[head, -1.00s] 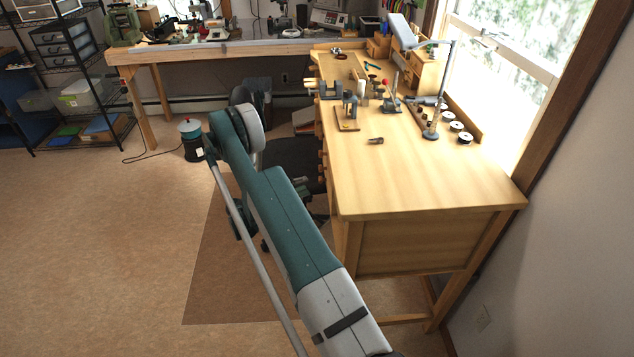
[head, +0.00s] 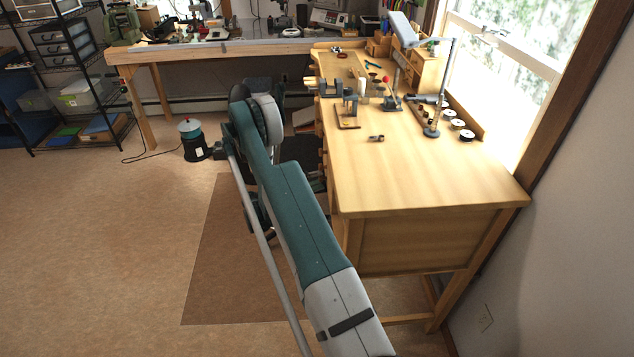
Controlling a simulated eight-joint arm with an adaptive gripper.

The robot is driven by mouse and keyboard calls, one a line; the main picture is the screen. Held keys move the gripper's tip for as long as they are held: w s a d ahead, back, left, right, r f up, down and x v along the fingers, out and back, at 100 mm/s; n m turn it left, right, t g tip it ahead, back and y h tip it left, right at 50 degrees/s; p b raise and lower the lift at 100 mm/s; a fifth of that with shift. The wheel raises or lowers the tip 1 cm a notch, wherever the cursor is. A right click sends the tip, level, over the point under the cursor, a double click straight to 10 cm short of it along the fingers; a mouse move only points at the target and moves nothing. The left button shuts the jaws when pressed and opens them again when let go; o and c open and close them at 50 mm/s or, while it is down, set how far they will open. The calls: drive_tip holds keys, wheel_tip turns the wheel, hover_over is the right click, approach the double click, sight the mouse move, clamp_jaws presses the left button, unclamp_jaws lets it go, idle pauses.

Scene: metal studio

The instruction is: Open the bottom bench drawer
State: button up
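The wooden bench (head: 430,185) stands on the right, under the window. Its drawer side faces left, and I see it only as a narrow edge-on strip (head: 322,150) of wood below the bench top. My arm crosses in front of the lower part of this side, so the bottom drawer is hidden. I cannot tell whether it is open or closed. My arm reaches up from the bottom of the head view to its joint just left of the bench.
Small tools and a lamp (head: 433,130) stand on the bench top. A dark chair, partly hidden, is beside the bench behind my arm. The left floor is mostly clear.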

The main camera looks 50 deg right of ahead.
drive_tip(key=shift+s+d, duration=0.15)
drive_tip(key=shift+d, duration=0.15)
clamp_jaws()
drive_tip(key=w+a, duration=1.9)
drive_tip(key=shift+w+a, duration=0.35)
unclamp_jaws()
drive_tip(key=v, duration=1.2)
